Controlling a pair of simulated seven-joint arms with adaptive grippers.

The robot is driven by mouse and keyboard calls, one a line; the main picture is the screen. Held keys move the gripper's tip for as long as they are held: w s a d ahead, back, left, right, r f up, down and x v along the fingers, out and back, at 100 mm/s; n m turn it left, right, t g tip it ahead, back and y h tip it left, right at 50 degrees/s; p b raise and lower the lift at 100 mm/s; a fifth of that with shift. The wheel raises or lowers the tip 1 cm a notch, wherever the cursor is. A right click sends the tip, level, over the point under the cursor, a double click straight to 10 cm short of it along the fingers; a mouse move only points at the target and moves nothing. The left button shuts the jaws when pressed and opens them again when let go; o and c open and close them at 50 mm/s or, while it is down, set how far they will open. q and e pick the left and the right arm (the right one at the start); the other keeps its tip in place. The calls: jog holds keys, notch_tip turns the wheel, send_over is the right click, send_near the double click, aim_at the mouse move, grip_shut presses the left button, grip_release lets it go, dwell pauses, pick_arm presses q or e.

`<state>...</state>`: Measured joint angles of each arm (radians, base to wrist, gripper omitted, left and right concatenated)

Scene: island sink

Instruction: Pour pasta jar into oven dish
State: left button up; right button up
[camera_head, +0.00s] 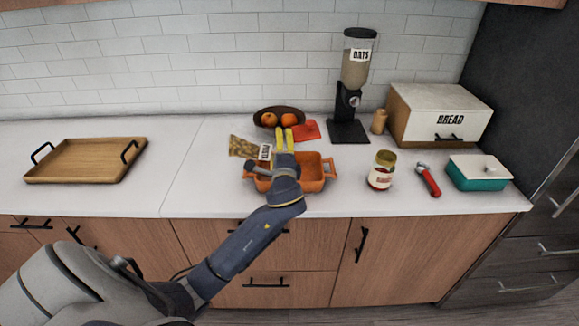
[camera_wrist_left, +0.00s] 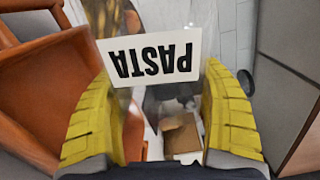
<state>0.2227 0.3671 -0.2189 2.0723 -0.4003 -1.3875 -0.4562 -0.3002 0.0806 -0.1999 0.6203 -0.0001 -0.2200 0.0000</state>
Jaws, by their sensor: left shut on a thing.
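The pasta jar (camera_head: 243,147) is clear, with tan pasta inside and a white PASTA label. In the head view it is tipped on its side above the back left of the oven dish. My left gripper (camera_head: 285,136), with yellow fingers, is shut on the jar. In the left wrist view the jar (camera_wrist_left: 154,58) sits between the fingers with its label upside down. The orange oven dish (camera_head: 315,172) stands on the counter, partly hidden by my left arm. It also shows at the left of the wrist view (camera_wrist_left: 45,85). I cannot see any pasta in the dish.
A red-labelled sauce jar (camera_head: 380,172), a red-handled tool (camera_head: 428,180) and a teal lidded dish (camera_head: 480,173) stand to the right. A fruit bowl (camera_head: 278,116), oats dispenser (camera_head: 352,90) and bread box (camera_head: 437,117) are behind. A wooden tray (camera_head: 85,160) is at left.

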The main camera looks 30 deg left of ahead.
pick_arm(q)
jog(key=shift+w+d+r+m, duration=0.1)
jog(key=shift+w+d+m, duration=0.15)
jog(key=shift+m, duration=0.6)
jog(key=shift+w+d+m, duration=0.15)
jog(key=shift+d+m, duration=0.05)
jog(key=shift+m, duration=0.6)
jog(key=shift+w+d+r+m, duration=0.1)
jog(key=shift+w+d+m, duration=0.15)
jog(key=shift+m, duration=0.6)
dwell(1.4)
jog(key=shift+w+d+f+m+p, duration=0.15)
jog(key=shift+d+m+p, duration=0.1)
jog(key=shift+m, duration=0.5)
jog(key=shift+w+d+f+m+p, duration=0.15)
jog(key=shift+d+m+p, duration=0.1)
jog(key=shift+m, duration=0.55)
jog(key=shift+w+d+f+m+p, duration=0.15)
jog(key=shift+d+m+p, duration=0.1)
jog(key=shift+m, duration=0.5)
dwell(1.8)
